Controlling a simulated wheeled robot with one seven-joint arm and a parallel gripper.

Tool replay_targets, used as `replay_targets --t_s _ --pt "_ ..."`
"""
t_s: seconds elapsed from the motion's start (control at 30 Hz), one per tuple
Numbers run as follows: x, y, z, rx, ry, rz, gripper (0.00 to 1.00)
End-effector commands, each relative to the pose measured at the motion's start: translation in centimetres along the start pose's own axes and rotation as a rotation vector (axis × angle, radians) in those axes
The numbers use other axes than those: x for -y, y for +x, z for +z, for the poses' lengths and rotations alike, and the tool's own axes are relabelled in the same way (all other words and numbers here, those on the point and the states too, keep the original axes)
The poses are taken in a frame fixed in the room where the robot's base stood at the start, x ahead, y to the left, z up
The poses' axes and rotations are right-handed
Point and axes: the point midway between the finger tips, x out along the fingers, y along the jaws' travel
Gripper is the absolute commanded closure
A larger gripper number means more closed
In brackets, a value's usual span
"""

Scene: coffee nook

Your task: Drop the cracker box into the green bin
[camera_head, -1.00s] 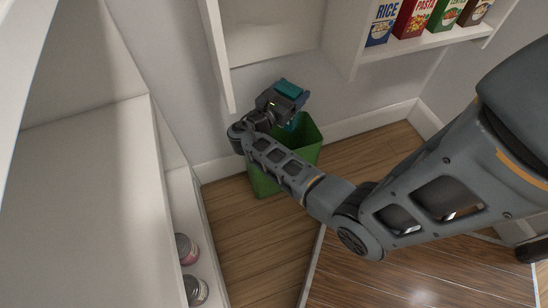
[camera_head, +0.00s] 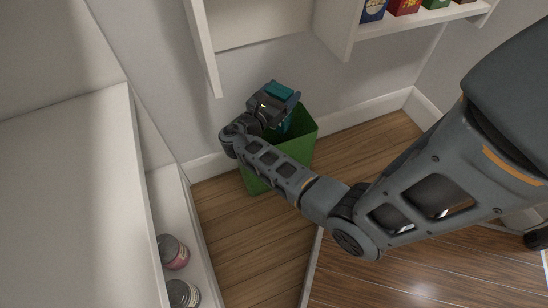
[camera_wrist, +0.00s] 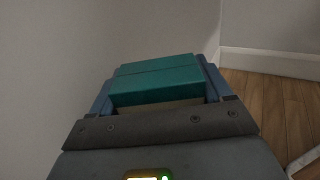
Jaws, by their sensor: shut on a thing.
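The green bin (camera_head: 300,150) stands on the wood floor against the back wall, partly covered by my arm in the head view. My gripper (camera_head: 284,106) is over the bin's opening, at its back left. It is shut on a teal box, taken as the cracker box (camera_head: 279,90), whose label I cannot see. In the wrist view the teal box (camera_wrist: 158,82) sits between the blue fingers. The box's lower part and the inside of the bin are mostly hidden.
A white shelf (camera_head: 420,22) with several food boxes (camera_head: 405,5) is at the upper right. A white panel edge (camera_head: 205,50) hangs left of the gripper. A white unit (camera_head: 70,200) with two cans (camera_head: 172,252) is at the left. Floor is clear around the bin.

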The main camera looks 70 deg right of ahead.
Motion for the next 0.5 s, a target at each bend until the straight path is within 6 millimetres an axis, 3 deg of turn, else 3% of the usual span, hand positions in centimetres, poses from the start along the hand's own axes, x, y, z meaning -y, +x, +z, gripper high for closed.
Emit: replay_targets --t_s 0.23,0.5 --pt "-0.01 0.0 0.04 0.0 0.0 0.0 0.01" --pt "-0.01 -0.17 0.01 -0.001 -0.001 0.001 0.0"
